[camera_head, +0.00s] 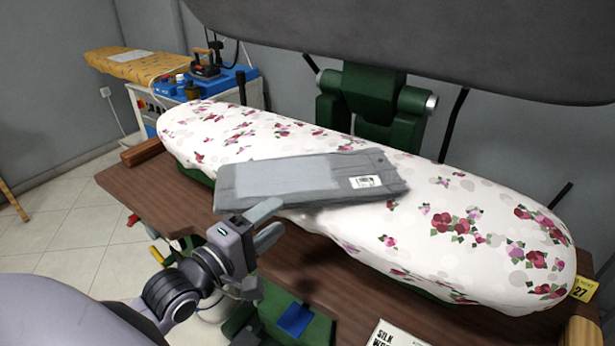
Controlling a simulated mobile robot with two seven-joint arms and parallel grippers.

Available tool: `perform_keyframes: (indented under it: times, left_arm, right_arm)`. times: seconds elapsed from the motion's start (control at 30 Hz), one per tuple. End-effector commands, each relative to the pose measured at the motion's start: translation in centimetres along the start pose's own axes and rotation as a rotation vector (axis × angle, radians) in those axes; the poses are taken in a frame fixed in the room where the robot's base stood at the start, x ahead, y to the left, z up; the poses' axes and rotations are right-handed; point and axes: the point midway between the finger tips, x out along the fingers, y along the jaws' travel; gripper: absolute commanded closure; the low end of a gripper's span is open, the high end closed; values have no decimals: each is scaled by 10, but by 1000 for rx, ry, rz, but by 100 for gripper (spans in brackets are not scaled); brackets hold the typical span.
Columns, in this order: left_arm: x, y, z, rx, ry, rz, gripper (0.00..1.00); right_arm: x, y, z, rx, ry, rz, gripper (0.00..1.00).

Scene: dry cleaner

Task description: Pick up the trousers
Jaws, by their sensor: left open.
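The folded grey trousers (310,177) lie on the floral pressing board (450,210), near its front edge, with a white label on their right part. My left gripper (266,223) comes in from the lower left. Its two light grey fingers are apart, at the front left edge of the trousers. The upper finger appears close to the trousers' lower edge; I cannot tell whether it touches them. Nothing shows between the fingers. My right gripper is not in view.
A dark grey press head (420,45) hangs above the board. A brown wooden table (140,195) surrounds the board. A paper sign (395,336) and a yellow tag (584,288) are at the front and right. An iron (205,66) stands at the back left.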

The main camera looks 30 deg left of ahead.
Motion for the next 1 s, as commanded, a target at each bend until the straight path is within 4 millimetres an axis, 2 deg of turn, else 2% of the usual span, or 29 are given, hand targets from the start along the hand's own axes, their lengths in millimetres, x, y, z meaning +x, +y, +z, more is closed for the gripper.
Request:
perform_keyframes:
  times: [0.23,0.53,0.9,0.97,1.0]
  left_arm:
    - [18,-2,-1,1,0,-1,48]
    - [53,-8,-2,2,0,0,48]
    - [60,-9,-2,3,1,-2,48]
    - [60,-9,-2,3,1,-2,64]
    - [60,-9,-2,3,1,-2,77]
  right_arm:
    - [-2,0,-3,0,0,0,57]
    - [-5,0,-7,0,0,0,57]
    - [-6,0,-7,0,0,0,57]
    - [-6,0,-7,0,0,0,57]
    - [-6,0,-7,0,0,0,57]
